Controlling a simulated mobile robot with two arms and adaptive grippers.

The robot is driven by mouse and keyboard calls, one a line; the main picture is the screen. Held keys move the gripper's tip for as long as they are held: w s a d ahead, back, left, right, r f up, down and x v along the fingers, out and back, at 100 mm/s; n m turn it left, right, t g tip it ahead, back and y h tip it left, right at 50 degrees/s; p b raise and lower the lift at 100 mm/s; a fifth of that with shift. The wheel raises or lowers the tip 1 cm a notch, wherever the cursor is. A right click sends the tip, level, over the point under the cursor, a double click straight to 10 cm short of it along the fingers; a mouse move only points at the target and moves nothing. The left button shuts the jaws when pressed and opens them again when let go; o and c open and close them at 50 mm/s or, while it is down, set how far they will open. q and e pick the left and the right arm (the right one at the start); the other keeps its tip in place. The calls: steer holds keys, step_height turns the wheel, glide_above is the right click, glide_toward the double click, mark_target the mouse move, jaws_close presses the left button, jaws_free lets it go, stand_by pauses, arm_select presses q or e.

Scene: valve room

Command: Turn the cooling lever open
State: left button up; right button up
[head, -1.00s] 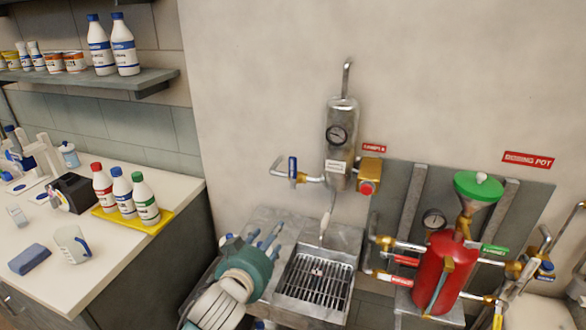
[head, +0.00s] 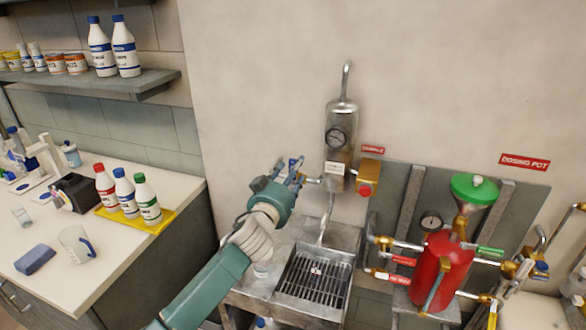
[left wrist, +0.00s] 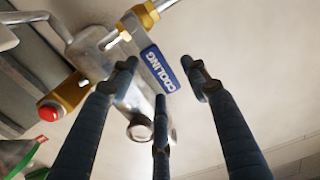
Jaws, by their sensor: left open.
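The cooling lever (left wrist: 158,69) shows in the left wrist view, with a blue sleeve marked COOLING, below a brass fitting (left wrist: 146,14) on a pipe. My left gripper (head: 290,172) is at the left side of the steel sample cooler (head: 341,120) in the head view. Its fingers are open and spread around the lever's end in the left wrist view, with visible gaps. Contact cannot be told. In the head view the fingers mostly hide the lever. My right gripper is not in view.
A brass valve with a red button (head: 366,187) sits right of the cooler. A grated sink (head: 315,280) is below. The red dosing pot (head: 440,268) with a green funnel stands right. A counter with bottles on a yellow tray (head: 158,222) is left.

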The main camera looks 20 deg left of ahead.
arm_select(q)
steer(key=shift+w, duration=0.25)
jaws_close()
steer(key=a+f+n+b, duration=0.1)
steer(key=a+f+n, duration=0.5)
steer(key=n, duration=1.2)
steer(key=shift+a, duration=0.75)
steer(key=shift+w+f, duration=0.1)
steer(key=shift+f, duration=0.05)
